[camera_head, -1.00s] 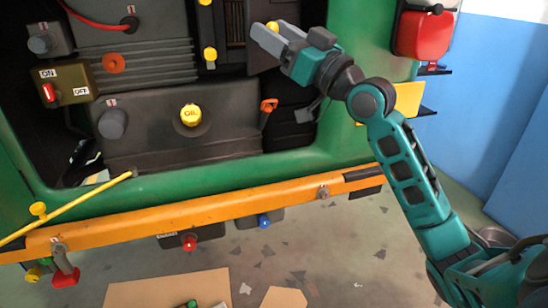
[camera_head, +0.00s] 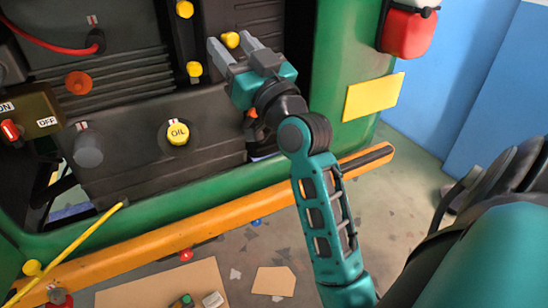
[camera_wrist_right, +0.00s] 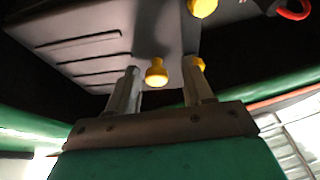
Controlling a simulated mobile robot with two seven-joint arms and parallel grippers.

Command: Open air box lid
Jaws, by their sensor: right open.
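The dark air box (camera_head: 243,20) is at the top of the head view, with yellow knobs around it; the lid's outline cannot be told. One yellow knob (camera_head: 230,40) shows between the fingers of my right gripper (camera_head: 232,46). In the right wrist view, a yellow knob (camera_wrist_right: 156,72) stands between the two spread fingers of the right gripper (camera_wrist_right: 160,82), with gaps on both sides. The gripper is open and holds nothing. Another yellow knob (camera_head: 194,69) is just left of it. My left gripper is not in view.
A yellow OIL cap (camera_head: 178,132) is below left on the engine. A green frame (camera_head: 343,60) borders the opening, with an orange bar (camera_head: 150,247) below. A red canister (camera_head: 408,32) hangs at right. Cardboard pieces (camera_head: 165,287) lie on the floor.

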